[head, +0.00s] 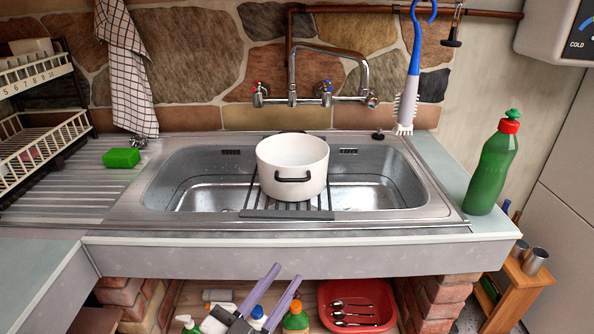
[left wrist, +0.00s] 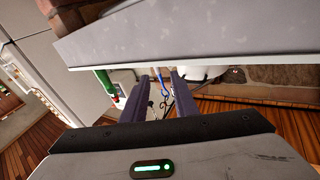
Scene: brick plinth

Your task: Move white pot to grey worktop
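The white pot (head: 292,160), with dark handles, stands upright on a black rack (head: 285,212) across the middle of the sink. Part of the white pot also seems to show beyond the fingers in the left wrist view (left wrist: 208,73), which looks upside down. Pale grey worktop surface shows at the front left (head: 30,270) and to the right of the sink (head: 447,180). My left gripper (head: 281,276) is open and empty, in front of and below the sink's front edge, apart from the pot. Its two fingers also show in the left wrist view (left wrist: 160,78). My right gripper is not in view.
A green bottle (head: 493,168) stands on the worktop right of the sink. A green sponge (head: 122,158) lies on the drainer beside a dish rack (head: 45,150). The tap (head: 330,75) hangs over the sink behind the pot. Bottles and a red tub (head: 357,290) sit below.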

